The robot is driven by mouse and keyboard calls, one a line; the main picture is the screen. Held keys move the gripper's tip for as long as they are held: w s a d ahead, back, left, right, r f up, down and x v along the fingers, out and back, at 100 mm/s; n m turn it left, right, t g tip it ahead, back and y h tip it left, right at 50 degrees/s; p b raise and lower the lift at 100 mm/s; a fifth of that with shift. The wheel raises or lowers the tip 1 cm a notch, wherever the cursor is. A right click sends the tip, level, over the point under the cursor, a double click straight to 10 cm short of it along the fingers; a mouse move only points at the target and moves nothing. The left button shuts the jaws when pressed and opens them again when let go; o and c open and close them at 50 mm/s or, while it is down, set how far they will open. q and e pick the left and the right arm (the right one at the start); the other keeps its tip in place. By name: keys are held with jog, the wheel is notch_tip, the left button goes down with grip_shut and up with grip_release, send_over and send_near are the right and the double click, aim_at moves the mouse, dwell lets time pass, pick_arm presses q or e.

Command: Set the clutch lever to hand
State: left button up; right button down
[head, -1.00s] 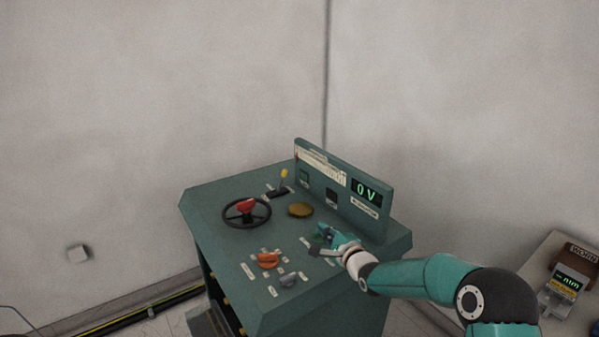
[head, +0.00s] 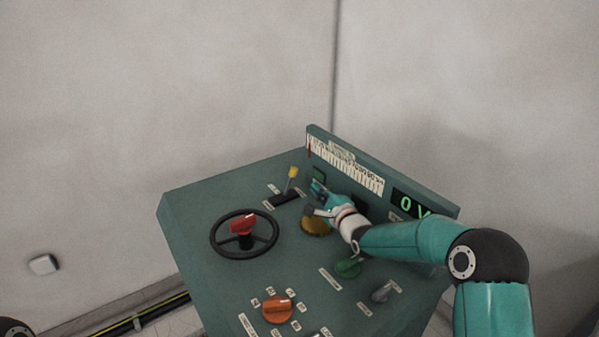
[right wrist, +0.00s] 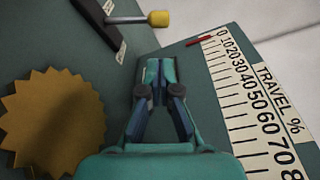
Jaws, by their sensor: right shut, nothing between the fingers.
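The clutch lever (head: 291,180) is a grey rod with a yellow knob, set in a black slot on the green console top. It also shows at the top of the right wrist view, where its yellow knob (right wrist: 158,19) points right. My right gripper (head: 315,192) is shut and empty, just right of the lever and apart from it. Small labels stand at the slot's ends, too small to read in the head view. My left gripper is not in view.
A brass toothed knob (head: 314,226) lies beneath my right gripper. A black handwheel (head: 245,250) with a red knob stands left. An upright panel with a travel scale (head: 345,165) rises behind. Orange (head: 277,309), green (head: 349,267) and grey knobs are nearer.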

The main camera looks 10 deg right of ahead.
aim_at(289, 182)
jog(key=shift+w, duration=0.15)
jog(key=shift+w+p, duration=0.35)
jog(key=shift+w, duration=0.2)
jog(key=p+x, duration=0.2)
jog(key=x, duration=0.4)
jog(key=shift+w+a, duration=0.2)
jog(key=shift+w, duration=0.1)
jog(key=shift+p+x, duration=0.45)
jog(key=shift+x, duration=0.55)
jog(key=shift+f, duration=0.1)
